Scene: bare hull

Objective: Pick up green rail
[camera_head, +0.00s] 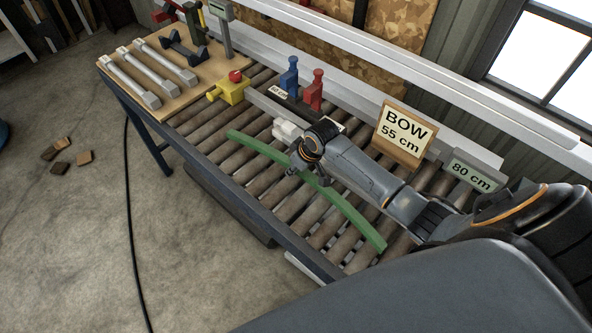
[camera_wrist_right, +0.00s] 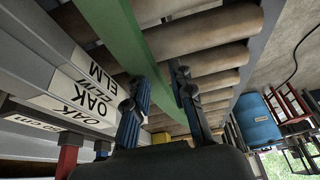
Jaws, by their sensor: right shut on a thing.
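The green rail (camera_head: 350,213) is a long, slightly curved strip lying along the roller conveyor. My right gripper (camera_head: 298,172) comes in from the right and is at the rail's middle part. In the right wrist view the green rail (camera_wrist_right: 158,42) runs between the two fingers of my right gripper (camera_wrist_right: 158,82), which is shut on it. I cannot tell whether the rail touches the rollers or is just above them. My left gripper is not in view.
The roller conveyor (camera_head: 222,167) carries a yellow block (camera_head: 233,92), blue and red clamps (camera_head: 289,77), and a BOW 55 cm sign (camera_head: 402,133). An 80 cm sign (camera_head: 471,177) stands right. A wooden board (camera_head: 137,60) with grey bars is at left.

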